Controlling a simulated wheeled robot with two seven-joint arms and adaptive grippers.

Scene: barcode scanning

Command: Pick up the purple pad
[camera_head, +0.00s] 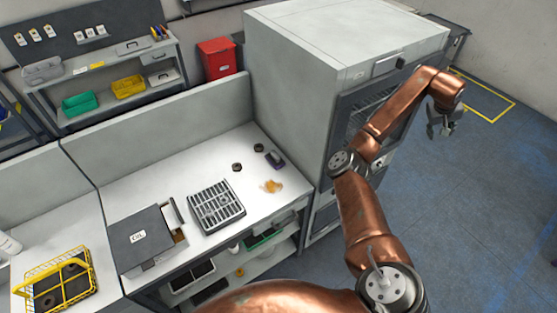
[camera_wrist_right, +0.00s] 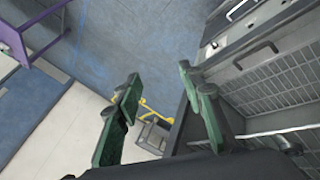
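I cannot make out a clear purple pad in either view. A small dark device with a bluish-grey face (camera_head: 274,159) lies at the back right of the white worktop (camera_head: 175,177); I cannot tell whether it is the pad. My right gripper (camera_head: 444,128) is raised at the right, in front of the tall cabinet and away from the worktop. In the right wrist view its two green fingers (camera_wrist_right: 159,75) stand apart with nothing between them. My left gripper is not in view.
A grey slotted tray (camera_head: 216,206), a dark-lidded box (camera_head: 142,238), two small dark round parts and an orange-brown item (camera_head: 272,186) are on the worktop. A yellow wire basket (camera_head: 54,284) stands at left. The tall cabinet (camera_head: 290,100) borders the worktop. A purple frame (camera_wrist_right: 14,42) shows in the wrist view.

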